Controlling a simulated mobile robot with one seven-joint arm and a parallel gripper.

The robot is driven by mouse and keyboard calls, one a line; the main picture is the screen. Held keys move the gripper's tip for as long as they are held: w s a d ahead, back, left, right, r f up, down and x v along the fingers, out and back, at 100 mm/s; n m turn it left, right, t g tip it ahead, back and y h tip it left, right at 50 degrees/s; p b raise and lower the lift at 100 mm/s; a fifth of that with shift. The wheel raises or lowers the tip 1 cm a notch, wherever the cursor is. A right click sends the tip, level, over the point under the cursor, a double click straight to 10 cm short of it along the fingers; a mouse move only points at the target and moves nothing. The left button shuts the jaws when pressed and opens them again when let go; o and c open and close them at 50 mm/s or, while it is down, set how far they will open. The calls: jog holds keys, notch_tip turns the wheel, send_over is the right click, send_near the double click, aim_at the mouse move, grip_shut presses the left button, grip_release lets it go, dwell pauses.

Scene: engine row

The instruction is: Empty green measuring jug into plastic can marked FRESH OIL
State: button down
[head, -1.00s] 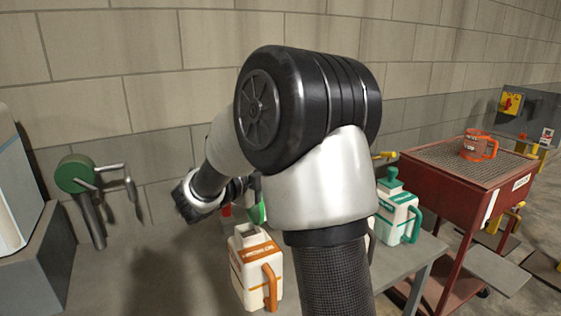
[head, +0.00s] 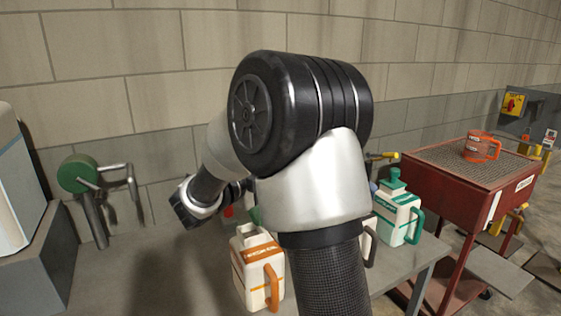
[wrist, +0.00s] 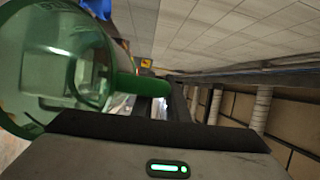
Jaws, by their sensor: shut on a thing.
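The green see-through measuring jug (wrist: 55,65) fills the left of the wrist view. My gripper (wrist: 158,92) is shut on its green handle (wrist: 140,84). The wrist view is tilted, and any liquid in the jug cannot be made out. In the head view my arm hides my gripper and nearly all of the jug. A white plastic can with an orange handle (head: 252,262) stands on the bench, and one with a teal handle (head: 397,217) stands farther right. Another can with a dark handle (head: 370,241) is mostly behind my arm. The can labels are too small to read.
The grey bench (head: 150,285) is clear at the front left. A green-headed fixture (head: 77,174) with metal rods stands at its back left. A red cart (head: 455,200) on the right carries an orange jug (head: 481,147). A block wall (head: 160,90) runs behind.

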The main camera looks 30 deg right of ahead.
jog(key=shift+a+r+n+t+h, duration=0.15)
jog(key=shift+a+r+h, duration=0.1)
jog(key=shift+a, duration=0.25)
jog(key=shift+a+r+n+t+h, duration=0.1)
jog(key=shift+a+h, duration=0.2)
jog(key=shift+a, duration=0.25)
jog(key=shift+a+r+n+t+h, duration=0.15)
jog(key=shift+a+r+h, duration=0.1)
jog(key=shift+a, duration=0.25)
dwell(1.6)
dwell(1.3)
